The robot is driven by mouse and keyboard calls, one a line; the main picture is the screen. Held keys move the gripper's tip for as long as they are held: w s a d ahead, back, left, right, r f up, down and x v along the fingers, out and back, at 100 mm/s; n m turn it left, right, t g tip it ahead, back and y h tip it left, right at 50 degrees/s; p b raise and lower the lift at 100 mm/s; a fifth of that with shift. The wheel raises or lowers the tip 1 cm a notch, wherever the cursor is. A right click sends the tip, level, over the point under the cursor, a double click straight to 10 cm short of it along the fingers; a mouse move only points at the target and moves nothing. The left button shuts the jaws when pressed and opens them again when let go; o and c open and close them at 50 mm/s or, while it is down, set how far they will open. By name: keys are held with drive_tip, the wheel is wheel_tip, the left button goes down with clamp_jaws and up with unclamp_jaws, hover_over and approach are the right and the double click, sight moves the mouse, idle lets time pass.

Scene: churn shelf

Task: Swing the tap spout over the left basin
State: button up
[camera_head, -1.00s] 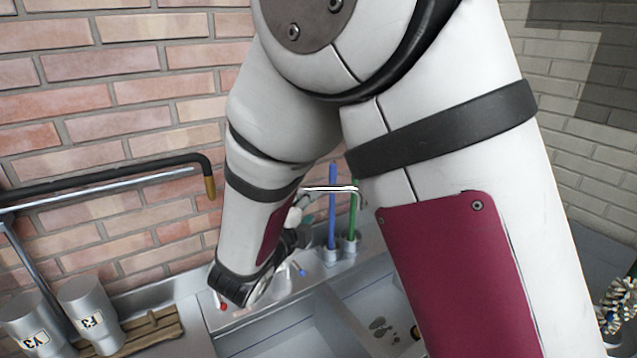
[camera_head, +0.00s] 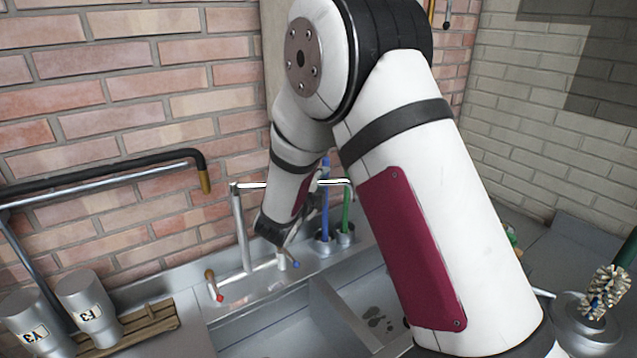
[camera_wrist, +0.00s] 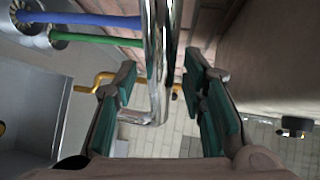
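The chrome tap stands behind the sink in the head view, with its upright (camera_head: 241,235) left of my arm. Its spout (camera_head: 335,182) runs right behind my arm, and its bent tip shows beyond, toward the right basin's side. The left basin (camera_head: 268,340) is in front of the tap, and the right basin (camera_head: 372,310) is partly hidden by my arm. In the wrist view the spout (camera_wrist: 160,60) passes between the fingers of my gripper (camera_wrist: 160,88). The green-padded fingers are open, with visible gaps to the pipe.
Blue (camera_head: 326,205) and green (camera_head: 346,212) handled tools stand in holders behind the sink, close to the spout. A red-tipped lever (camera_head: 214,285) and a blue-tipped lever (camera_head: 290,258) flank the tap. A brush (camera_head: 603,292) is at right.

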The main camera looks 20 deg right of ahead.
clamp_jaws()
idle(0.3)
